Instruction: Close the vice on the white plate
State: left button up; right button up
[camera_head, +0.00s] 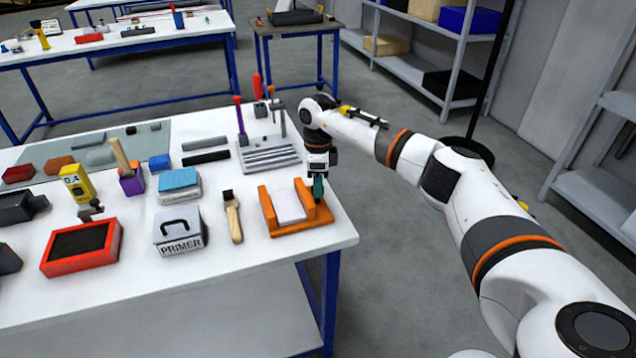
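The orange vice (302,228) stands at the right front corner of the white table. The white plate (289,206) lies between its two orange jaws. My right gripper (318,186) points down at the vice's right side, over or at the right jaw. A small dark green piece shows at its fingertips; I cannot tell whether it is part of the gripper or of the vice. The fingers are too small and partly hidden to tell whether they are open or shut. My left gripper is out of view.
A red tray (82,246) is further left. The table's right edge is close to the vice.

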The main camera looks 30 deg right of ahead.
jog(key=o, duration=0.4)
notch_tip(320, 180, up, 12)
jog(key=b, duration=0.1)
jog(key=shift+w+d, duration=0.15)
jog(key=shift+w, duration=0.1)
